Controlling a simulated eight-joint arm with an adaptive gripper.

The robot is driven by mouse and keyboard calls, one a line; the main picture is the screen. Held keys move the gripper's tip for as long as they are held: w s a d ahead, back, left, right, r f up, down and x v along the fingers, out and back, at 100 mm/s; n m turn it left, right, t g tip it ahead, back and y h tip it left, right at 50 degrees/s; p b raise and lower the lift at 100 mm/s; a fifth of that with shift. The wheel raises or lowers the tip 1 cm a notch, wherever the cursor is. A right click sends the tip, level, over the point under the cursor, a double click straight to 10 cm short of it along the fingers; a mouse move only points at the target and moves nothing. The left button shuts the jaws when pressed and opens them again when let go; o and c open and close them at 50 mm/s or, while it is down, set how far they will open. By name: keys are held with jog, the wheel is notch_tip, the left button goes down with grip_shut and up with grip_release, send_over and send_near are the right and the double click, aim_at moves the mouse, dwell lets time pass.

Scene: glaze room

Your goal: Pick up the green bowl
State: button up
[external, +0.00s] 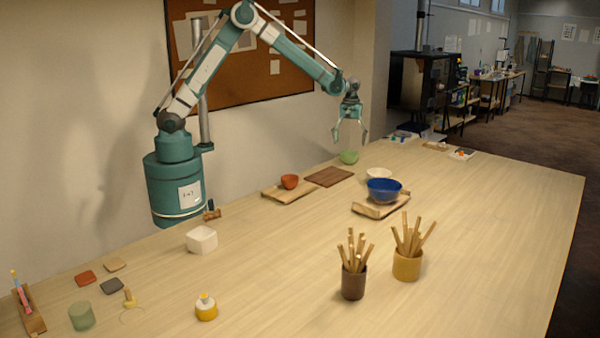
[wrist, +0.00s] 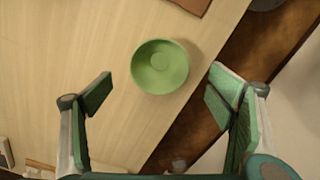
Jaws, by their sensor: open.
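The green bowl (external: 349,157) stands upright on the table near its back edge, beyond the brown board. In the wrist view the green bowl (wrist: 160,66) looks empty, and it lies ahead of and between the two fingers. My gripper (external: 350,141) hangs above the bowl, pointing down, with its fingers spread apart. In the wrist view my gripper (wrist: 155,95) is open and empty, and the bowl is not touched by either finger there.
A brown board (external: 329,177) lies close to the green bowl. An orange bowl (external: 290,181) on a wooden board, a white bowl (external: 378,175) and a blue bowl (external: 384,190) stand nearer. Two pots of sticks (external: 353,282) (external: 407,264) stand in front.

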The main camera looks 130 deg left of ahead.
aim_at(349, 154)
jog(key=shift+f, duration=1.25)
jog(key=shift+a+f+p, duration=0.15)
jog(key=shift+f+p, duration=0.3)
jog(key=shift+f, duration=2.15)
jog(key=shift+c, duration=0.6)
jog(key=c, duration=1)
